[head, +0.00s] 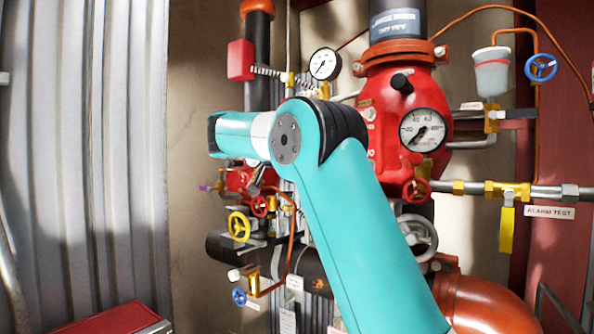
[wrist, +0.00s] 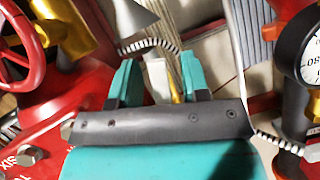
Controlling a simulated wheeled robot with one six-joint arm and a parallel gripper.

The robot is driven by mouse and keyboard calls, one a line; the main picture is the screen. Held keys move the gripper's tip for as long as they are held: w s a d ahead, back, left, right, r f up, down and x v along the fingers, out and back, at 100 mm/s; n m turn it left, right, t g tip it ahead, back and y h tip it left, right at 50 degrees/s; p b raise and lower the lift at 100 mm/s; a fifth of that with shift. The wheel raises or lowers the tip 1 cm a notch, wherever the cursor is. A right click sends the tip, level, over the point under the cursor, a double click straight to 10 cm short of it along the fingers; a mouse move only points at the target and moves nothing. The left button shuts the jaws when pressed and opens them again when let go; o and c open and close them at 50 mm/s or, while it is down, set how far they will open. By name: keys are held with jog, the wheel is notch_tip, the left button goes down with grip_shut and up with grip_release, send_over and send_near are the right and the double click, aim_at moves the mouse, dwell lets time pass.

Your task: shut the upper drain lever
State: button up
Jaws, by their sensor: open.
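My gripper (wrist: 159,76) shows in the wrist view with its two teal fingers apart. A pale grey-white piece (wrist: 157,80) and a thin yellow strip (wrist: 176,88) show between or behind the fingers. I cannot tell whether either is the upper drain lever, or whether the fingers touch anything. In the head view my arm covers the middle of the pipework and my gripper cannot be made out. No lever marked as the upper drain can be picked out there.
A yellow handwheel (head: 239,227) and blue handwheel (head: 541,67) flank my arm. In the wrist view, a red handwheel (wrist: 18,48) and gauge (wrist: 306,58) sit close by.

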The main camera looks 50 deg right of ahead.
grip_shut()
